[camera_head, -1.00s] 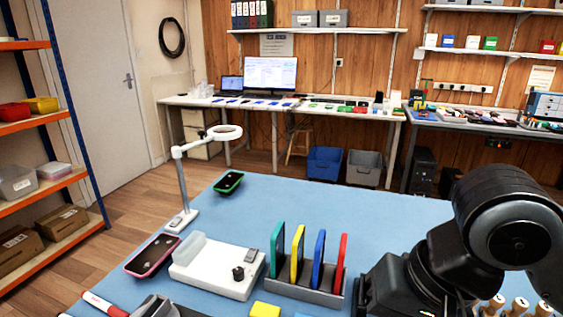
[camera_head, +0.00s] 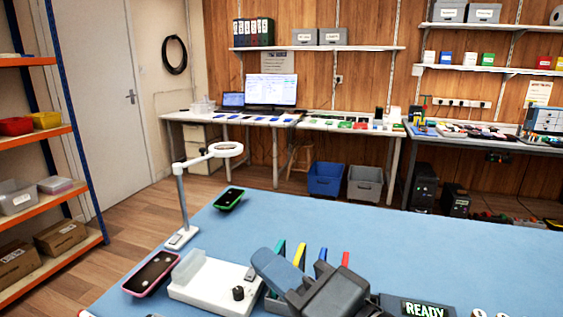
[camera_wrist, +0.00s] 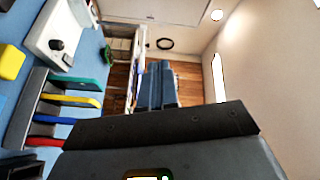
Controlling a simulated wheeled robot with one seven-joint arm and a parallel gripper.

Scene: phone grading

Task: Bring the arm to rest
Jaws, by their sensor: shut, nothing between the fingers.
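My gripper (camera_head: 273,268) is over the front of the blue table, in front of the rack of coloured upright slabs. In the wrist view its two blue-grey fingers (camera_wrist: 157,86) are together with nothing between them. They point away from the rack toward the room and touch nothing that I can see. The wrist view shows the slabs (camera_wrist: 75,100) at the left.
A white device (camera_head: 210,284) with a black knob stands left of the gripper. A pink-cased phone (camera_head: 151,273), a green-cased phone (camera_head: 229,199) and a ring-topped lamp stand (camera_head: 182,212) are further left. A READY display (camera_head: 425,308) is at right. The table's back right is clear.

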